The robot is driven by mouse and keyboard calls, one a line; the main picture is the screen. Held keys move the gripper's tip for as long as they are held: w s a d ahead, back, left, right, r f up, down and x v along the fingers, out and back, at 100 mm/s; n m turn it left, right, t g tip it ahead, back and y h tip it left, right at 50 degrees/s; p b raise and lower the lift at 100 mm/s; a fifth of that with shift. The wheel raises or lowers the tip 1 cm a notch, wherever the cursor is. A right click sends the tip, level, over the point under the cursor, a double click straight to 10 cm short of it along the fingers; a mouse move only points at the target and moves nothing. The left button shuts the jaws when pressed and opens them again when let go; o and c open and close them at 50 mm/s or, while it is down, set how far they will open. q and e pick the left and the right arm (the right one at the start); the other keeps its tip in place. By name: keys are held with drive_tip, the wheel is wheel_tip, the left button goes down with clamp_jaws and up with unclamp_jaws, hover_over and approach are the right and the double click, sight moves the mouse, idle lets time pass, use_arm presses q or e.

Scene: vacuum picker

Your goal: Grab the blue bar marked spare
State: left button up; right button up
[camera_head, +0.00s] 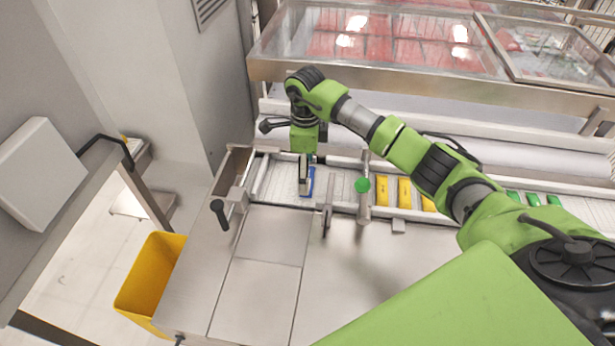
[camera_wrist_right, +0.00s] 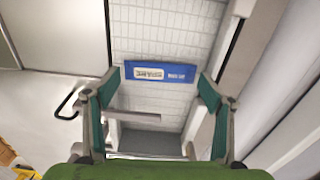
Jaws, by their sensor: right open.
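The blue bar (camera_wrist_right: 160,72) lies on a white slatted conveyor bed (camera_wrist_right: 160,38) in the right wrist view. In the right wrist view my right gripper (camera_wrist_right: 153,88) is open, with one finger near each end of the bar. Whether the fingers reach down to its level I cannot tell. My left gripper is out of view.
Several yellow bars (camera_head: 404,192) and green bars (camera_head: 533,199) lie farther right along the conveyor. Metal guide rails and a post with a green knob (camera_head: 362,185) stand beside it. A yellow bin (camera_head: 150,280) stands lower left. A glazed cover (camera_head: 390,45) spans the back.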

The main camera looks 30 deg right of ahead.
wheel_tip(320, 180, down, 2)
drive_tip(key=shift+w, duration=0.1)
drive_tip(key=shift+c, duration=0.4)
drive_tip(key=c, duration=0.7)
drive_tip(key=shift+r, duration=0.1)
